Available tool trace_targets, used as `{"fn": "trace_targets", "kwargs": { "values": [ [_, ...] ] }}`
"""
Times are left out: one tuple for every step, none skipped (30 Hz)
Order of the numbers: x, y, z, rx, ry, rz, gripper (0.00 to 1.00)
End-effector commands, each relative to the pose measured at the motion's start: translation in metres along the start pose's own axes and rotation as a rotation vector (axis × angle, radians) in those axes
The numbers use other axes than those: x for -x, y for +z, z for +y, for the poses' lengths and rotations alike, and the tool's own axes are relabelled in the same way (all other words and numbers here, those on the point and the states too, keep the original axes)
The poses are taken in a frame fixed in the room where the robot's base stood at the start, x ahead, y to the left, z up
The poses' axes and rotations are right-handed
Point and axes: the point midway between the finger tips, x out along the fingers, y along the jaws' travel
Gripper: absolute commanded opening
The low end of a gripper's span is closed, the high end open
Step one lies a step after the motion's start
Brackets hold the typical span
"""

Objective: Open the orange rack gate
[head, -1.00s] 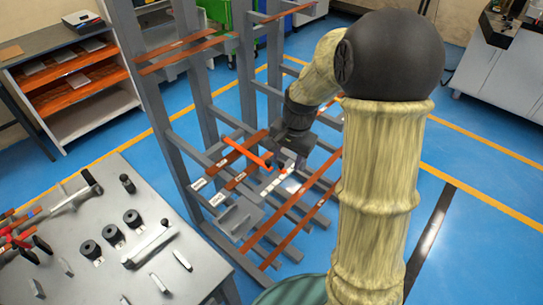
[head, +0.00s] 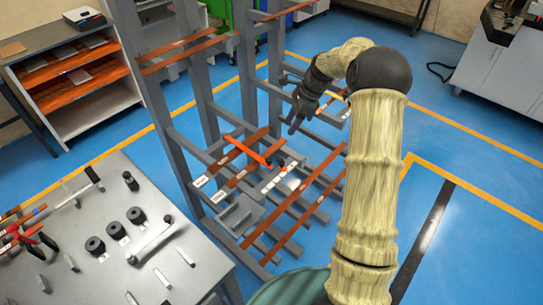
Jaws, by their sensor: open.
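The orange rack gate (head: 246,150) is a thin bright orange bar on the grey rack. It slants from upper left to lower right above the copper-coloured bars, with its lower-right end beside a small grey block with orange-red bits. My gripper (head: 290,126) is dark grey and hangs over the rack, up and to the right of the gate's lower-right end. It is open, appears empty and is apart from the gate. The fingertips are small in this view, so the gap between them is hard to make out.
The rack's grey uprights (head: 160,110) and several copper-coloured bars (head: 305,205) surround the gate. A grey workbench (head: 100,270) with tools stands at the lower left. A shelf unit (head: 75,120) stands behind at the left. The blue floor right of my arm is mostly clear.

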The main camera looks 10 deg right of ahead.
Motion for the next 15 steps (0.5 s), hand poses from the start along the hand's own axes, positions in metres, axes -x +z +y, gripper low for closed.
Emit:
{"fn": "trace_targets", "kwargs": {
  "values": [
    [-0.003, 0.001, 0.000, 0.001, 0.002, -0.001, 0.47],
    [-0.005, 0.001, 0.000, 0.001, 0.003, -0.001, 0.47],
    [-0.009, 0.001, 0.001, 0.001, 0.003, -0.001, 0.47],
    [-0.012, 0.001, 0.000, 0.002, 0.003, -0.001, 0.47],
    [-0.016, 0.001, 0.001, 0.002, 0.004, -0.001, 0.47],
    [-0.022, 0.001, 0.001, 0.002, 0.006, -0.001, 0.47],
    [-0.027, 0.001, 0.001, 0.002, 0.005, -0.001, 0.47],
    [-0.032, 0.001, 0.001, 0.002, 0.006, -0.001, 0.47],
    [-0.038, 0.001, 0.001, 0.002, 0.005, 0.000, 0.47],
    [-0.044, 0.001, 0.001, 0.002, 0.006, 0.000, 0.47],
    [-0.049, 0.001, 0.001, 0.002, 0.005, 0.000, 0.47],
    [-0.056, 0.001, 0.002, 0.002, 0.006, -0.001, 0.47],
    [-0.062, 0.001, 0.001, 0.002, 0.006, -0.001, 0.47],
    [-0.067, 0.001, 0.001, 0.002, 0.006, -0.001, 0.47],
    [-0.074, 0.001, 0.001, 0.002, 0.005, -0.001, 0.47]
  ]
}}
